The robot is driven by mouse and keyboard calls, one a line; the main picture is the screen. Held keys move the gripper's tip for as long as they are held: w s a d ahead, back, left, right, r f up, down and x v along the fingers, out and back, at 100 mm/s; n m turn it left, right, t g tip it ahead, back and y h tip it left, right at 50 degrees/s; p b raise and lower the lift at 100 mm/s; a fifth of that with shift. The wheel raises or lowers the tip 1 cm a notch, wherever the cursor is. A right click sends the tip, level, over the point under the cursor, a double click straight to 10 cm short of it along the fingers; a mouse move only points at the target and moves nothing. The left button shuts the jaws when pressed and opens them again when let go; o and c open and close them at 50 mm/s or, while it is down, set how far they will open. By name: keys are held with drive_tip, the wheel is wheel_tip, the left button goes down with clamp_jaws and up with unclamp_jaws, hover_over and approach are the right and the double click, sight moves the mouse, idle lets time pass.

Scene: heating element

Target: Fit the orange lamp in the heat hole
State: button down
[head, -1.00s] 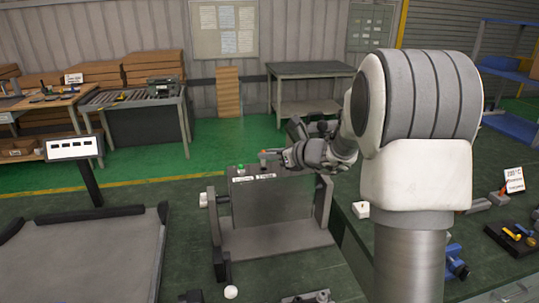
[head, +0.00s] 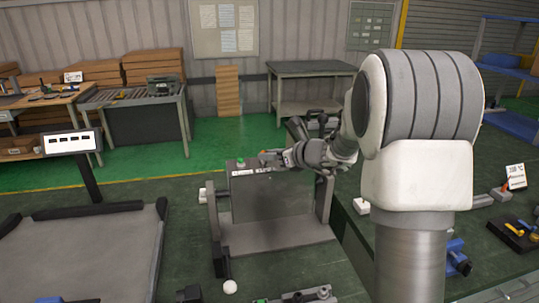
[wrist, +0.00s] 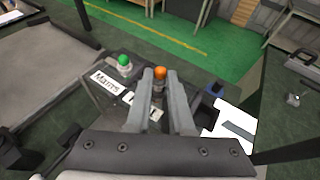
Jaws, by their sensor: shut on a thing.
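The orange lamp (wrist: 160,73) is upright between the fingertips of my gripper (wrist: 160,80) in the wrist view. The gripper is shut on its dark body. It is over the top of the grey control box (head: 270,197), beside the green lamp (wrist: 124,62). The green lamp stands in the box top behind a label reading Mains (wrist: 107,83). A second label (wrist: 152,112) is partly covered by my fingers. The heat hole is hidden, and I cannot tell whether the orange lamp's lower end is in it. In the head view my gripper reaches the box from the right.
A flat grey platform (head: 85,260) with a display post (head: 72,142) stands on the left. On the right bench are a dark tray with yellow parts (head: 518,236) and a sign (head: 515,177). A white block (head: 361,206) sits on the bench's near-left edge.

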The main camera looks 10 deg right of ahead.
drive_tip(key=shift+f+b, duration=0.6)
drive_tip(key=shift+f, duration=0.1)
drive_tip(key=c, duration=0.7)
unclamp_jaws()
drive_tip(key=v, duration=1.7)
drive_tip(key=shift+s+d+r, duration=0.1)
drive_tip(key=shift+s+r, duration=0.05)
drive_tip(key=shift+s, duration=0.05)
drive_tip(key=shift+p, duration=0.3)
